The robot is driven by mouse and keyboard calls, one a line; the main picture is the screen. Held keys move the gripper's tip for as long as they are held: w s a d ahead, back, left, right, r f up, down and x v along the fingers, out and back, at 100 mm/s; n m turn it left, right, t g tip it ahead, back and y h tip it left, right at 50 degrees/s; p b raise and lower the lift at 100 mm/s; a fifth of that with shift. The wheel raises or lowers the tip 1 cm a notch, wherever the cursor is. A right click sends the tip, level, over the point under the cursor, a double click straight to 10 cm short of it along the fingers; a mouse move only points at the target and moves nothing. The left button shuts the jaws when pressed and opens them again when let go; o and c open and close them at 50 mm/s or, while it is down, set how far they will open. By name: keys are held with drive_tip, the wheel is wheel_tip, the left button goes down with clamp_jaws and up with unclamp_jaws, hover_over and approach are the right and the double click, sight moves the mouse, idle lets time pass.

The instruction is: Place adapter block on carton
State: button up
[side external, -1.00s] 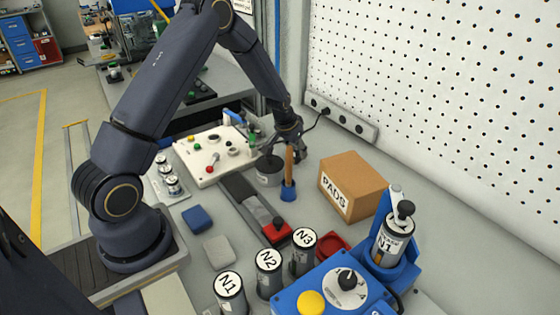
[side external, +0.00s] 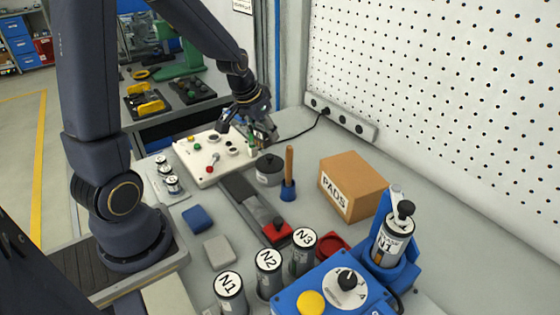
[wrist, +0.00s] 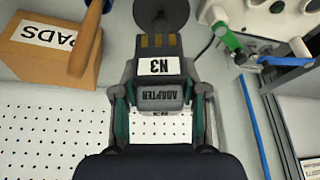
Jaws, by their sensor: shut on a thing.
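My gripper (side external: 262,141) is shut on the adapter block (wrist: 160,97), a grey block marked ADAPTER, with a white N3 label and gold contacts at its end. In the wrist view the block sits between both fingers. In the side view it is hard to make out among the fingers. The carton (side external: 352,184) is a closed brown box marked PADS, standing on the bench to the right of my gripper. It also shows at the upper left of the wrist view (wrist: 33,62). The gripper and block are apart from it, above the back of the bench.
A wooden handle (side external: 289,163) stands upright in a blue holder between my gripper and the carton. A dark round pot (side external: 269,176) is beside it. A white control panel (side external: 207,171) lies left of the gripper. The pegboard wall (side external: 430,90) is behind the carton.

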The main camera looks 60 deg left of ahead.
wheel_tip(320, 180, up, 15)
drive_tip(key=w+d+m+h, duration=0.1)
drive_tip(key=d+m, duration=0.2)
drive_tip(key=d, duration=1.4)
approach(361, 167)
drive_tip(key=shift+w+f, duration=0.5)
drive_tip(key=shift+f, duration=0.05)
drive_tip(key=shift+w+d+f, duration=0.1)
drive_tip(key=shift+w+f, duration=0.25)
drive_tip(key=shift+f, duration=1.6)
